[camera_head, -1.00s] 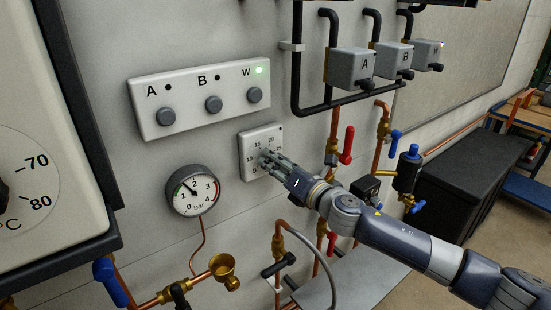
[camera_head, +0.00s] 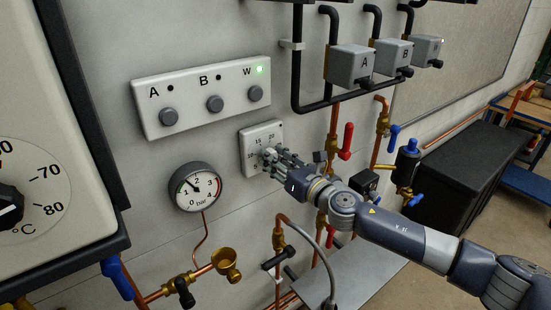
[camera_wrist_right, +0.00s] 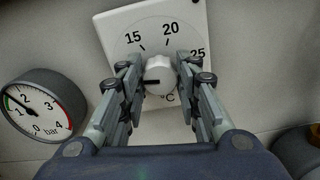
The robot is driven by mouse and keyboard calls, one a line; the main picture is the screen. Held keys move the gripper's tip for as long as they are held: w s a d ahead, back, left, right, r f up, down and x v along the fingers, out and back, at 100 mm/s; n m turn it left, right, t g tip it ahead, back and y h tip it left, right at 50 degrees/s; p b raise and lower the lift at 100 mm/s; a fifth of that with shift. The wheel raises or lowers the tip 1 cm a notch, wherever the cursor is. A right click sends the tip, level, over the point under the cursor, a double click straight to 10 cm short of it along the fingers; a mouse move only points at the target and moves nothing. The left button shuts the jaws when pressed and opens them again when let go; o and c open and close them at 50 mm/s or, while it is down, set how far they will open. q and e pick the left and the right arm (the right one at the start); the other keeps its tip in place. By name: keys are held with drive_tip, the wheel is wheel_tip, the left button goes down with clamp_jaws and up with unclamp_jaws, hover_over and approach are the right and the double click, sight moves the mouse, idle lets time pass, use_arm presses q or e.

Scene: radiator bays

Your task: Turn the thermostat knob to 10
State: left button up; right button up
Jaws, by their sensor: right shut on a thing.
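My right gripper (camera_wrist_right: 160,78) is shut on the knob, one finger on each side. In the head view the right gripper (camera_head: 271,158) hides most of the knob. My left gripper is out of view.
A bar gauge (camera_head: 195,187) hangs to the lower left, and a panel with buttons A, B and W (camera_head: 200,97) is above. A red-handled valve (camera_head: 346,142) and copper pipes stand right of the thermostat. A large °C dial (camera_head: 38,185) fills the left.

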drive_tip(key=shift+f, duration=0.15)
drive_tip(key=o, duration=1.1)
drive_tip(key=shift+c, duration=0.2)
drive_tip(key=v, duration=1.2)
